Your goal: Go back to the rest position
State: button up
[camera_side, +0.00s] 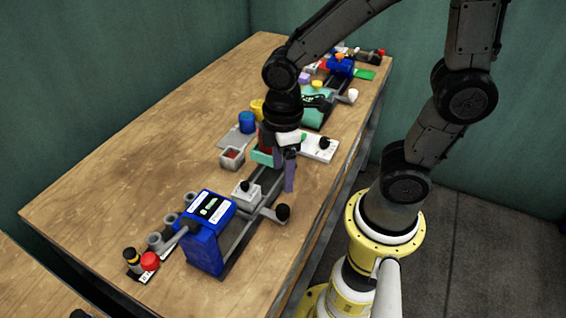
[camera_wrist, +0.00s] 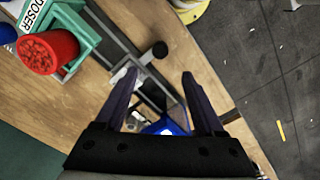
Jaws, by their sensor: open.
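My gripper (camera_side: 282,170) is open above the right end of the near press in the side view, with its purple fingers pointing down. In the wrist view my gripper (camera_wrist: 155,85) has its two fingers spread wide with nothing held between them. The blue press (camera_side: 211,232) stands at the near part of the table, with a dark rail and a black-knobbed lever (camera_side: 282,212).
A red-filled cup (camera_wrist: 48,50) sits by a teal machine (camera_wrist: 82,35) at the wrist view's upper left. A blue cup (camera_side: 247,122) stands farther back. The table's left half (camera_side: 120,160) is bare.

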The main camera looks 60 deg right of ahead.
jog(key=shift+r, duration=0.8)
jog(key=s+d+r+m+t, duration=0.5)
jog(key=r+m, duration=0.4)
jog(key=r, duration=0.1)
jog(key=shift+s+r+t, duration=0.15)
jog(key=shift+s+t, duration=0.15)
jog(key=shift+s, duration=0.1)
dwell(0.5)
